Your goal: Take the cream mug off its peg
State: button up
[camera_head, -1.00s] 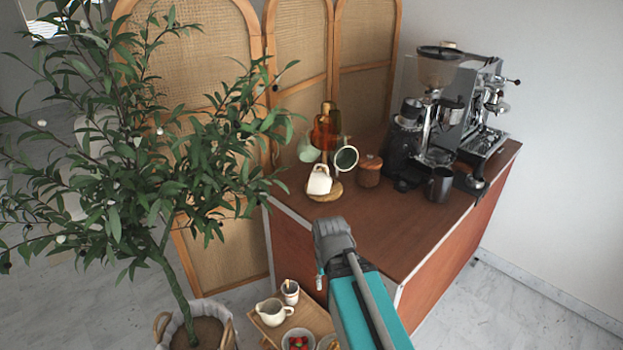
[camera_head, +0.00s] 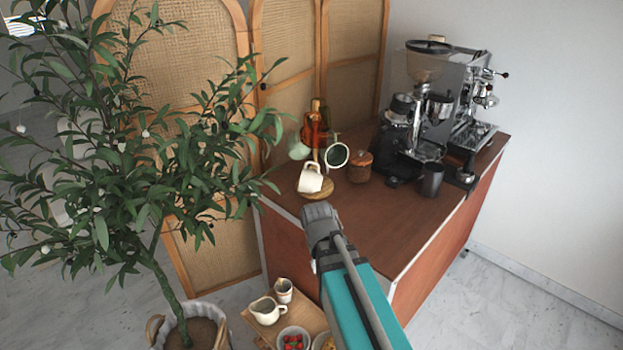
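The cream mug (camera_head: 311,180) hangs tilted on the mug tree at the near left corner of the wooden cart. The mug tree's round wooden base (camera_head: 318,193) shows beneath it; the peg itself is hidden by the mug. A pale green mug (camera_head: 299,148) hangs at the back left of the tree, and a dark green mug with a light rim (camera_head: 337,155) at its right. My gripper (camera_head: 317,211) is just in front of and below the cream mug, apparently apart from it. Its fingers are hidden or too small to tell whether they are open.
Amber bottles (camera_head: 315,125) stand behind the mug tree, a lidded wooden jar (camera_head: 360,166) to its right. A grinder (camera_head: 415,115) and espresso machine (camera_head: 470,110) fill the cart's right. A leafy plant (camera_head: 150,150) stands left. A low tray (camera_head: 262,322) holds a jug and bowls.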

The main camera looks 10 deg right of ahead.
aim_at(312, 177)
jog(key=w+a+r+n+t+h+p, duration=0.1)
jog(key=w+a+r+n+h+p, duration=0.1)
jog(key=w, duration=0.6)
jog(key=w+a+r+n+t+h+p, duration=0.2)
jog(key=w+a+r+n, duration=0.2)
jog(key=w, duration=0.5)
jog(key=w+a+r+n+t+h+p, duration=0.1)
jog(key=w+a+r+n+h+p, duration=0.1)
jog(key=w+r, duration=0.4)
jog(key=shift+w+a+r+n+h, duration=0.2)
jog(key=shift+w+a+n+h, duration=0.4)
jog(key=shift+w+a, duration=0.55)
jog(key=shift+w+d+f, duration=0.1)
jog(key=shift+d, duration=0.05)
jog(key=shift+b+x, duration=2.95)
jog(key=shift+x, duration=1.3)
jog(key=shift+w, duration=0.15)
jog(key=shift+b+x, duration=1.65)
jog(key=shift+x, duration=0.85)
jog(key=shift+w+d, duration=0.1)
jog(key=shift+w, duration=0.1)
